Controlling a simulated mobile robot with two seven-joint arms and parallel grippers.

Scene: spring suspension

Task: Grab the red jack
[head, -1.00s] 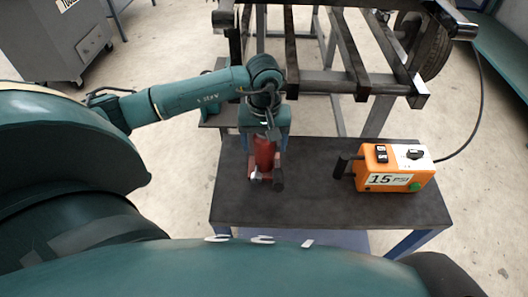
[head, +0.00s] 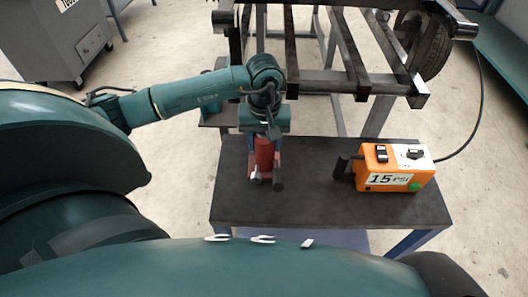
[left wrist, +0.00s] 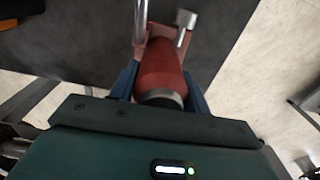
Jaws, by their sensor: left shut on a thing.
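The red jack (head: 264,154) stands upright on the dark table top (head: 325,205), toward its left side. My left gripper (head: 263,150) reaches down onto the jack from above and is shut on it. In the left wrist view, the red body of the jack (left wrist: 162,70) sits between the two blue fingers of my left gripper (left wrist: 160,85). The jack's upper part is partly hidden by the gripper in the head view. My right gripper is not in view.
An orange box (head: 394,167) marked 15 PSI stands on the table's right side, with a black hose running off. A dark metal frame (head: 330,80) with a wheel (head: 422,45) stands behind the table. A grey cabinet (head: 60,40) is at the far left. The table's front middle is clear.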

